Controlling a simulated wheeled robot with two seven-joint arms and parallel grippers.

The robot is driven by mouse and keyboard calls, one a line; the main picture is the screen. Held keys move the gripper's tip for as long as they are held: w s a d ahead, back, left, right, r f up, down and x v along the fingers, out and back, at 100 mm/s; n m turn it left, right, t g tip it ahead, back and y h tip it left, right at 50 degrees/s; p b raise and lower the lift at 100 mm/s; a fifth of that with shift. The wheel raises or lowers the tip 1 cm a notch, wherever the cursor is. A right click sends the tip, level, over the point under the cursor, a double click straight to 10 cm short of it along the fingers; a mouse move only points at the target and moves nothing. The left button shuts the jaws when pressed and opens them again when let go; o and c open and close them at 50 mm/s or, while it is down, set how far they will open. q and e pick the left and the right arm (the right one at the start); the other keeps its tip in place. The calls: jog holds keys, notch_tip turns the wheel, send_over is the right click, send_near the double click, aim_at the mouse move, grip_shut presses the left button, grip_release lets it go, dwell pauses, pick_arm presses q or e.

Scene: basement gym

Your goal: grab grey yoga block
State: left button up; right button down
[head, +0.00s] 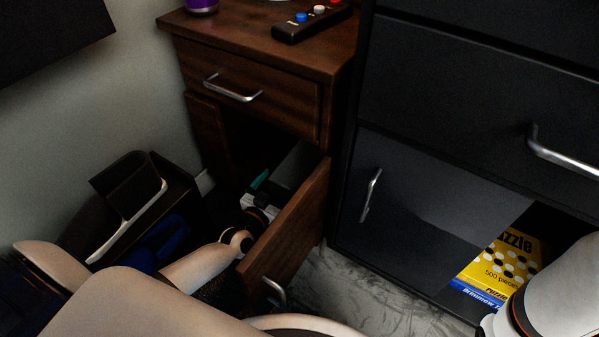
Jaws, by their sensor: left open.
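A dark grey block (296,164), which looks like the grey yoga block, is inside the open lower compartment of the wooden cabinet (200,135). The cabinet door hides part of it. My left arm comes in from the lower left, and my left gripper (261,197) is at the compartment opening, just left of and below the block. It is open; its fingertips are small and dark in shadow, and I cannot tell whether they touch the block. My right gripper is out of view; only part of my right arm shows at the lower right.
The wooden door (290,222) stands open close to the right of my left wrist. A small green item (260,179) is in the compartment. A black bin-like container (160,200) stands at left. A yellow puzzle box (497,262) lies in the black cabinet (440,90). A remote (311,22) lies on top.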

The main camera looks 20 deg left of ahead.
aim_at(289, 174)
pick_arm(q)
jog(key=w+b, duration=0.2)
jog(key=w, duration=0.1)
jog(key=shift+w+d+f, duration=0.15)
jog(key=shift+w+f, duration=0.05)
jog(key=shift+w, duration=0.1)
jog(key=shift+w+r, duration=0.1)
jog(key=shift+w, duration=0.25)
jog(key=c, duration=0.9)
jog(key=shift+r, duration=0.1)
jog(key=shift+c, duration=0.2)
